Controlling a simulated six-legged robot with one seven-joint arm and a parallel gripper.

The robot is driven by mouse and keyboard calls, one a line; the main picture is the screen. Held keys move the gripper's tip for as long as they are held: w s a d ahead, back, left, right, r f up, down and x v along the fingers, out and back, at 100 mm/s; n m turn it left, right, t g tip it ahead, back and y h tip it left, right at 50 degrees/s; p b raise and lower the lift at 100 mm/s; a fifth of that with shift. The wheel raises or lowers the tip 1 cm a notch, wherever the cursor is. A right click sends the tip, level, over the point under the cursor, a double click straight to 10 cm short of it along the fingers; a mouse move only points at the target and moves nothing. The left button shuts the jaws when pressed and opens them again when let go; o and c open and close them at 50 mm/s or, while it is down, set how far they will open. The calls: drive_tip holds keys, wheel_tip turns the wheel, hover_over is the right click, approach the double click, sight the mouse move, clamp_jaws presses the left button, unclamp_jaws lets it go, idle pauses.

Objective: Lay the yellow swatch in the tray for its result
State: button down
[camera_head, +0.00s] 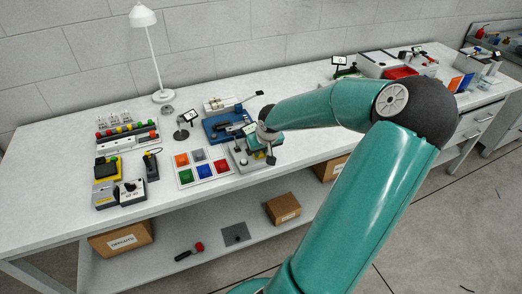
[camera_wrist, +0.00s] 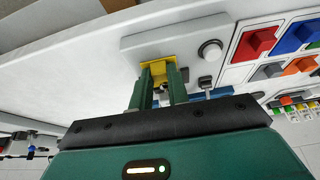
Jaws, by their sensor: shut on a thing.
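My gripper (camera_wrist: 158,78) is shut on the yellow swatch (camera_wrist: 158,68), which shows between the tips of its two green fingers in the wrist view. The swatch is over or at a flat grey device with a round knob (camera_wrist: 210,48); I cannot tell whether they touch. In the head view my gripper (camera_head: 266,140) is over the same grey device (camera_head: 246,164), and the swatch cannot be made out. A white tray (camera_head: 204,183) with coloured swatches in separate cells lies just left of the device. Its cells hold red, blue, green, orange and grey pieces.
A blue machine (camera_head: 216,128) stands behind the device. A small stand with a display (camera_head: 186,122) and a white lamp (camera_head: 160,95) are behind the tray. Boxed instruments (camera_head: 120,193) are at the left. The bench's front strip is clear.

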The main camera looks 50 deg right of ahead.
drive_tip(key=s+a, duration=0.3)
drive_tip(key=s, duration=0.2)
drive_tip(key=shift+s+a+r, duration=0.15)
drive_tip(key=shift+s+a, duration=0.05)
drive_tip(key=shift+s, duration=0.15)
idle(0.7)
wheel_tip(320, 180, up, 6)
drive_tip(key=shift+r, duration=0.25)
idle(1.1)
idle(0.3)
